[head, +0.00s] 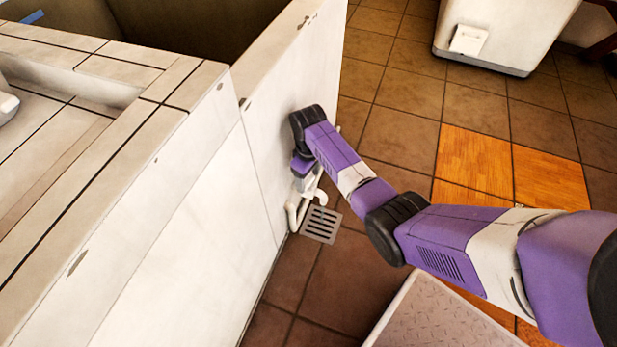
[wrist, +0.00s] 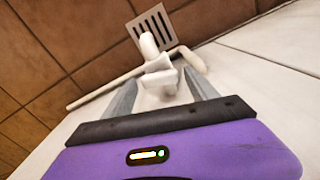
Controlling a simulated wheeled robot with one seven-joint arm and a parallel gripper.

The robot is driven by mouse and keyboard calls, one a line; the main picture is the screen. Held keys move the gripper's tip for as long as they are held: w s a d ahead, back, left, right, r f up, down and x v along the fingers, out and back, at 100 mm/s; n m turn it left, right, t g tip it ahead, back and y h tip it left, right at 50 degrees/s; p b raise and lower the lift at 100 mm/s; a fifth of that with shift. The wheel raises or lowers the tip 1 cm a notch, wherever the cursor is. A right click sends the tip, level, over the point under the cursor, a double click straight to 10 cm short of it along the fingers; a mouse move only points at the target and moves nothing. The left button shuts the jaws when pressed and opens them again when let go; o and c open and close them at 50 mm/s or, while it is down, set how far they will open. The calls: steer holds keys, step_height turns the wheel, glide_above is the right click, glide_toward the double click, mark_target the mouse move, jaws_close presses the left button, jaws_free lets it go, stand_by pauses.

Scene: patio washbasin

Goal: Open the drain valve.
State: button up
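The white drain pipe (head: 293,216) comes out low on the side of the white basin and bends down near the floor grate. In the wrist view, the pipe (wrist: 105,88) runs to a white valve body (wrist: 160,78) with an elbow (wrist: 195,57) on its right. My gripper (wrist: 163,84) is open, with its two grey fingers apart on either side of the white valve part. I cannot tell whether the fingers touch it. The valve handle is not clearly distinguishable.
A metal floor grate (head: 320,224) lies beside the pipe, close to the basin wall (head: 190,230). Brown floor tiles (head: 400,130) are clear to the right of the wall. A white unit (head: 500,35) stands at the back right.

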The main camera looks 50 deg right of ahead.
mark_target(308, 180)
steer(key=c, duration=1.1)
steer(key=shift+r+n+p, duration=0.25)
steer(key=shift+n+p, duration=0.35)
steer(key=shift+p, duration=0.1)
steer(key=shift+f+n+p, duration=0.25)
steer(key=shift+n+p, duration=0.2)
steer(key=shift+n, duration=0.45)
steer(key=o, duration=1.4)
steer(key=shift+c, duration=0.2)
steer(key=shift+r, duration=0.1)
step_height(308, 180, up, 8)
steer(key=p, duration=0.4)
steer(key=shift+f, duration=0.2)
